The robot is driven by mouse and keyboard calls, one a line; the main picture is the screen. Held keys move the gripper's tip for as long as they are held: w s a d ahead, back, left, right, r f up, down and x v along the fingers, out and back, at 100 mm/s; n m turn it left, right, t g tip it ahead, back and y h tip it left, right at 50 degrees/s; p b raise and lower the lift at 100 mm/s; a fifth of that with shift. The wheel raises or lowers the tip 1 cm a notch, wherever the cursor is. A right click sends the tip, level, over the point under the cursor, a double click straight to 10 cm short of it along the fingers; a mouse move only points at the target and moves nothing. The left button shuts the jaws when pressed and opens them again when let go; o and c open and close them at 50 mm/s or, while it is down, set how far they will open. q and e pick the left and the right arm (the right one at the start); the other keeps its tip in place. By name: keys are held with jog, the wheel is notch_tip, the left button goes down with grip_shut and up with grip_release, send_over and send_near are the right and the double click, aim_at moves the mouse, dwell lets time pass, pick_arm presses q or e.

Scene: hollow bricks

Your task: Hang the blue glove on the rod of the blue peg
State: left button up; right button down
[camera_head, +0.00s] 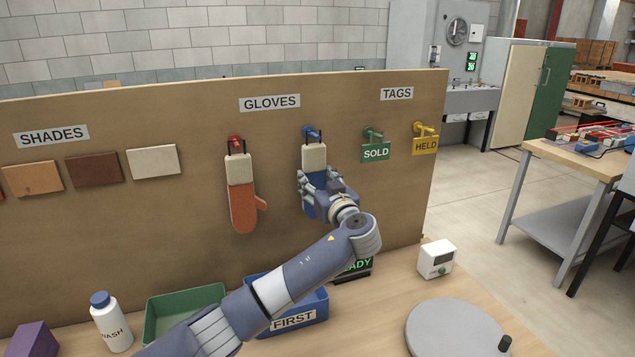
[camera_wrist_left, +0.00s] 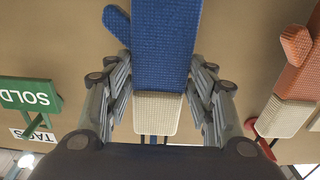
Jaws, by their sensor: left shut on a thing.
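The blue glove (camera_head: 309,204) hangs upright, fingers down, in front of the board with its cream cuff (camera_head: 314,157) on top. Its dark loop reaches up to the blue peg (camera_head: 311,133); I cannot tell whether the loop is around the rod. My left gripper (camera_head: 316,185) is shut on the glove just below the cuff. My right gripper is not in view.
A red glove (camera_head: 241,205) hangs on the red peg (camera_head: 235,141) to the left. The green SOLD tag (camera_head: 376,153) and yellow HELD tag (camera_head: 426,146) hang to the right. A blue FIRST bin (camera_head: 300,318), green bin (camera_head: 165,310) and bottle (camera_head: 111,325) stand below.

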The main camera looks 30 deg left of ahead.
pick_arm(q)
jog(key=o, duration=1.2)
jog(key=v, duration=1.2)
